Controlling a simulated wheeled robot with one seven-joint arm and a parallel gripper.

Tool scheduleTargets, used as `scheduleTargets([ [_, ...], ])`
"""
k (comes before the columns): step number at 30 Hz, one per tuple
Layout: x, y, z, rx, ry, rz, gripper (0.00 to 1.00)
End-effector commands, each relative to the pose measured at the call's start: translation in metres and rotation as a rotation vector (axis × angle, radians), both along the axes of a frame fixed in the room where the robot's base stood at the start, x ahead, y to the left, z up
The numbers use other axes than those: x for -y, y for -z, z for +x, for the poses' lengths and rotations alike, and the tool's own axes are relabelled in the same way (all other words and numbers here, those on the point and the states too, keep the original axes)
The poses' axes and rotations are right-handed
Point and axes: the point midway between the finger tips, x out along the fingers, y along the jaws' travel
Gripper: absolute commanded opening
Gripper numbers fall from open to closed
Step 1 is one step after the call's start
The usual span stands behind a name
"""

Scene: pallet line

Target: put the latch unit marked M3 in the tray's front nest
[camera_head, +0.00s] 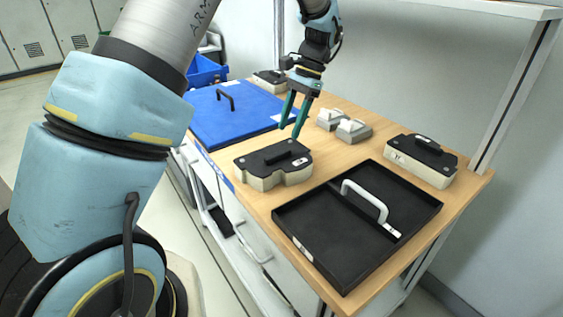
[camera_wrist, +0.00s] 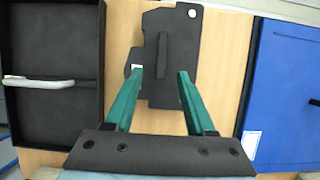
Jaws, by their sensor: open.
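A latch unit (camera_head: 262,178) with a black top, a raised bar and a pale notched base lies on the wooden bench, left of the black tray. Its black top also fills the middle of the wrist view (camera_wrist: 158,90). Its small white labels are too small to read, so I cannot tell whether it is M3. My gripper (camera_head: 290,132) is open and empty, fingers pointing down above this unit; in the wrist view the fingertips (camera_wrist: 160,72) lie over its top. The black tray (camera_head: 322,270) has a grey handle and looks empty; separate nests cannot be made out.
Another latch unit (camera_head: 421,163) stands behind the tray at right, a third (camera_head: 270,79) at the far end. Two grey blocks (camera_head: 353,131) sit mid-bench. A blue panel with a handle (camera_head: 225,118) lies at left. A shelf post (camera_head: 515,90) rises at the bench's right edge.

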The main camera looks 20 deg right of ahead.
Motion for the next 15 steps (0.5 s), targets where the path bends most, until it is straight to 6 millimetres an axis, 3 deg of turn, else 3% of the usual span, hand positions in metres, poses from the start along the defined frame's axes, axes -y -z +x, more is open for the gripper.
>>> scheduleTargets([
  [8, -0.009, 0.019, -0.002, -0.002, -0.002, 0.002, 0.55],
  [15, -0.021, 0.052, -0.005, -0.001, -0.002, 0.003, 0.55],
])
